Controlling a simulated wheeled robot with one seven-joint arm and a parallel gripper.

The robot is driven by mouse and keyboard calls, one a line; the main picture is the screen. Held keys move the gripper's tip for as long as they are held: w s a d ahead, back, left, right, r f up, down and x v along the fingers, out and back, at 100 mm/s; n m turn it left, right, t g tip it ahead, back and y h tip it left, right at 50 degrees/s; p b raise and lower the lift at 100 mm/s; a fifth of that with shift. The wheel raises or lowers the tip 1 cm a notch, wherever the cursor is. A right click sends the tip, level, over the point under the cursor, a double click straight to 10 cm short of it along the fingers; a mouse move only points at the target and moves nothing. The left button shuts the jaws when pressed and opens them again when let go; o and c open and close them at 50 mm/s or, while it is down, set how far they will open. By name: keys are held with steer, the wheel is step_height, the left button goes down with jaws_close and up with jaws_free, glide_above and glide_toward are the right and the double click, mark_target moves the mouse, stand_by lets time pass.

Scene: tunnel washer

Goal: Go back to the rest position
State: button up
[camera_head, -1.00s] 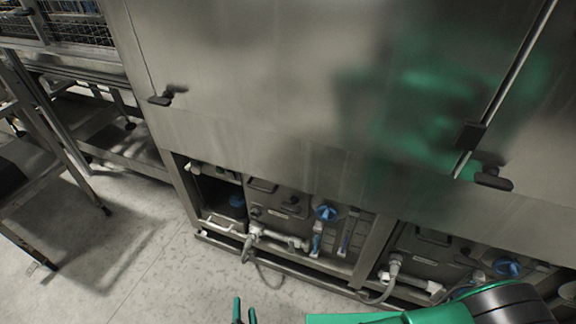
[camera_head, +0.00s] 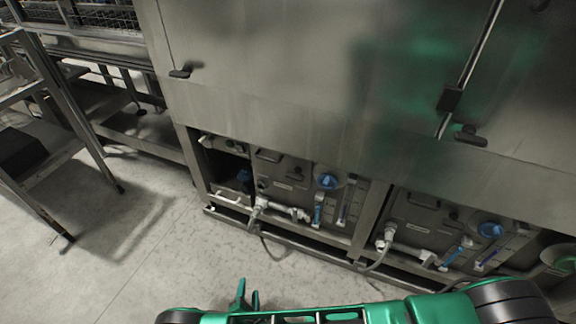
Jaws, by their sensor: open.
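My gripper (camera_head: 246,294) shows at the bottom of the head view as green fingertips standing up just behind my green arm. The fingers are apart and nothing shows between them. The lower part of the gripper is hidden behind my own arm links. It is over the pale floor, in front of the tunnel washer (camera_head: 270,70) and apart from it.
The washer's lower bays hold pipes, hoses and blue valves (camera_head: 327,181). Black door handles (camera_head: 470,135) stick out from its front panels. A metal rack (camera_head: 60,110) stands at the left. The pale floor (camera_head: 170,250) between rack and washer is clear.

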steer(key=w+d+r+m+g+h, duration=0.1)
steer(key=w+d+r+m+h, duration=0.3)
steer(key=w+r, duration=0.55)
steer(key=w+d+r+m+g+h, duration=0.2)
steer(key=w+d+r+m, duration=0.4)
steer(key=w+r, duration=0.4)
steer(key=w+d+r+m+g+h, duration=0.3)
steer(key=d+r+m, duration=0.5)
steer(key=d+r, duration=0.95)
steer(key=s+d+r+m+g+y, duration=0.1)
steer(key=s+d+r+m+g, duration=0.2)
steer(key=d, duration=0.4)
steer(key=s+d+r+m+g+y, duration=0.1)
steer(key=s+d+r+m, duration=0.15)
steer(key=d+r, duration=0.35)
steer(key=s+d+r+m+g+y, duration=0.1)
steer(key=s+d+r+m, duration=0.2)
steer(key=d, duration=0.5)
steer(key=s+d+r+m+y, duration=0.2)
steer(key=s+d+r, duration=0.1)
steer(key=s, duration=0.9)
steer(key=s+d+r+m+y, duration=0.2)
steer(key=s+r, duration=0.3)
steer(key=s, duration=0.7)
steer(key=shift+d+m+g+y, duration=0.4)
steer(key=shift+d+m, duration=0.15)
steer(key=shift+m, duration=0.3)
